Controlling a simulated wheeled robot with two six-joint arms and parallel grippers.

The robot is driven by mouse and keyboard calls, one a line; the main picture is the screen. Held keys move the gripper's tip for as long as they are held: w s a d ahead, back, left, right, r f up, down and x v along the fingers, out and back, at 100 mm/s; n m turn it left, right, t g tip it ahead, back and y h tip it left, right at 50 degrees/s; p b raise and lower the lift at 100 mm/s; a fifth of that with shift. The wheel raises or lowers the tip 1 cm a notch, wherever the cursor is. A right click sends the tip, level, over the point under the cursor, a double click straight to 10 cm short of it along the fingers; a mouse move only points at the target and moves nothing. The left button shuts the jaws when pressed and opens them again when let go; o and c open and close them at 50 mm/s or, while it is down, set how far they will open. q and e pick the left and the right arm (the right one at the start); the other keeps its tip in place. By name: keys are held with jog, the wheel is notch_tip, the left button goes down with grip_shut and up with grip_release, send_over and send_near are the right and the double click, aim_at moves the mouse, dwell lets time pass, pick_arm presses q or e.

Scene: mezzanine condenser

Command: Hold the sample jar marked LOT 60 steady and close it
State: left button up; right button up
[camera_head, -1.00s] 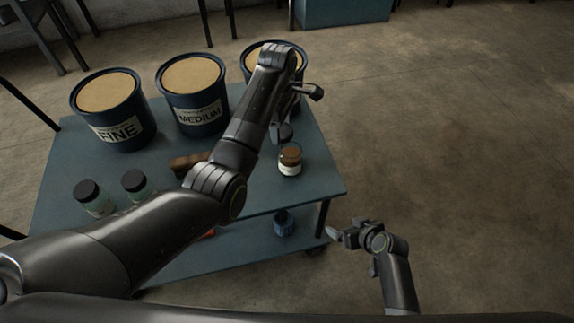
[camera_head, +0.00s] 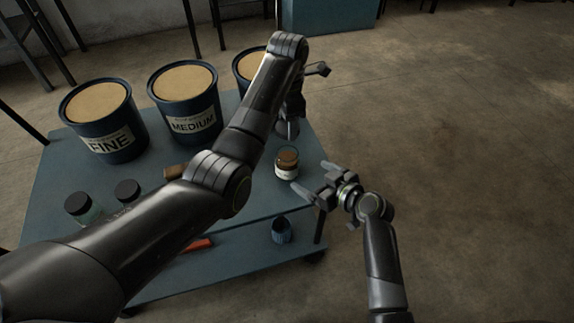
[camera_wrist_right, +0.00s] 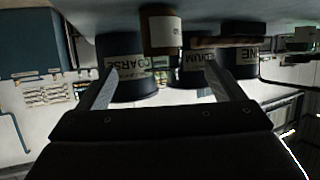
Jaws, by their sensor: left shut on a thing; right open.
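The sample jar (camera_head: 287,164) stands upright near the right edge of the upper blue tabletop. It has brown contents, no lid visible on top, and a white label too small to read. It also shows in the right wrist view (camera_wrist_right: 160,38), upside down, beyond and between the fingertips. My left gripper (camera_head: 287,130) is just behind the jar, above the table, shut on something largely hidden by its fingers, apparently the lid. My right gripper (camera_head: 314,180) is open and empty, right of the jar, its fingers pointing at it without touching.
Buckets marked FINE (camera_head: 104,125), MEDIUM (camera_head: 187,105) and COARSE (camera_wrist_right: 125,70) stand along the back. The lower shelf (camera_head: 235,250) holds a blue cup-like object (camera_head: 282,231). Floor at right is clear.

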jog(key=shift+a, duration=0.1)
jog(key=shift+x, duration=5.95)
jog(key=shift+f, duration=0.1)
jog(key=c, duration=1.5)
pick_arm(q)
send_over(287, 143)
jog(key=s, duration=0.2)
jog(key=shift+s+d+f, duration=0.15)
jog(key=shift+f, duration=2.35)
pick_arm(e)
jog(key=shift+o, duration=0.2)
pick_arm(q)
jog(key=shift+f, duration=0.9)
jog(key=shift+f, duration=0.45)
